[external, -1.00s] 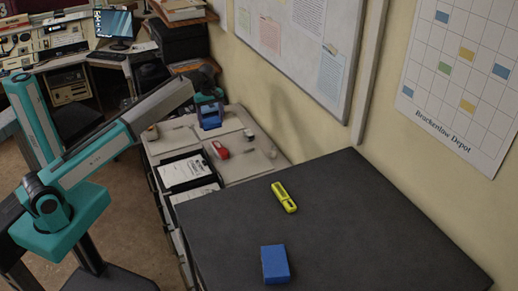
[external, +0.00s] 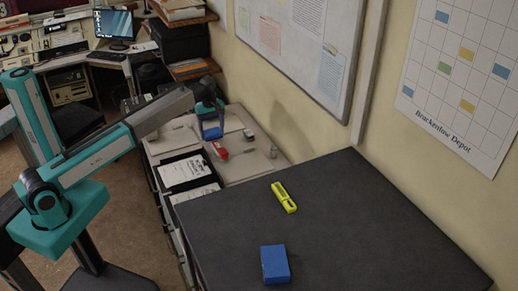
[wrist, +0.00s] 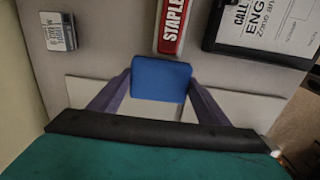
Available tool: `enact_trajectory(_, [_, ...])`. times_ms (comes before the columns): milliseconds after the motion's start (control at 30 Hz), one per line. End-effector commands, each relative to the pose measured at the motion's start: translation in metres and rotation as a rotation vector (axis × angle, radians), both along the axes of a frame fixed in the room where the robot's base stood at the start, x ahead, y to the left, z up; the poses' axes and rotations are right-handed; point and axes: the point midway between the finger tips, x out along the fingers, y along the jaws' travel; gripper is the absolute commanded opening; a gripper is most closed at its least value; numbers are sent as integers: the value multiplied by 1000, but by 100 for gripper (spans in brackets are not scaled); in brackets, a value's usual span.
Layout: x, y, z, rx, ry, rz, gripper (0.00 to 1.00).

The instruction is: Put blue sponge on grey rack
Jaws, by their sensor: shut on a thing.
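My gripper (wrist: 160,88) is shut on the blue sponge (wrist: 161,77), with one purple-grey finger on each side of it in the wrist view. In the external view the sponge (external: 212,133) hangs below my gripper (external: 210,120) at the back of the light grey bench top. It appears close above the bench, but I cannot tell whether it touches anything. Pale flat panels (wrist: 92,95) lie under and beside it in the wrist view. I cannot make out a grey rack with certainty.
A red stapler (external: 220,150) and a black clipboard (external: 184,170) lie on the bench, nearer than the sponge. A small labelled box (wrist: 58,31) lies at the wrist view's upper left. The dark cabinet top (external: 340,215) holds a yellow-green tool (external: 284,197) and another blue block (external: 275,264).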

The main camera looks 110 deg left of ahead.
Motion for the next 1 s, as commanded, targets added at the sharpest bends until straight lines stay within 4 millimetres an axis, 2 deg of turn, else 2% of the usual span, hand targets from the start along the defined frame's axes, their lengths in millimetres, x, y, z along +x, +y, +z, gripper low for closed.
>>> enact_trajectory(367, [0, 0, -31, 0, 0, 0, 45])
enact_trajectory(833, [0, 0, -36, 0, 0, 0, 45])
enact_trajectory(867, [0, 0, -36, 0, 0, 0, 75])
enact_trajectory(933, [0, 0, -35, 0, 0, 0, 86])
enact_trajectory(1000, [0, 0, -35, 0, 0, 0, 88])
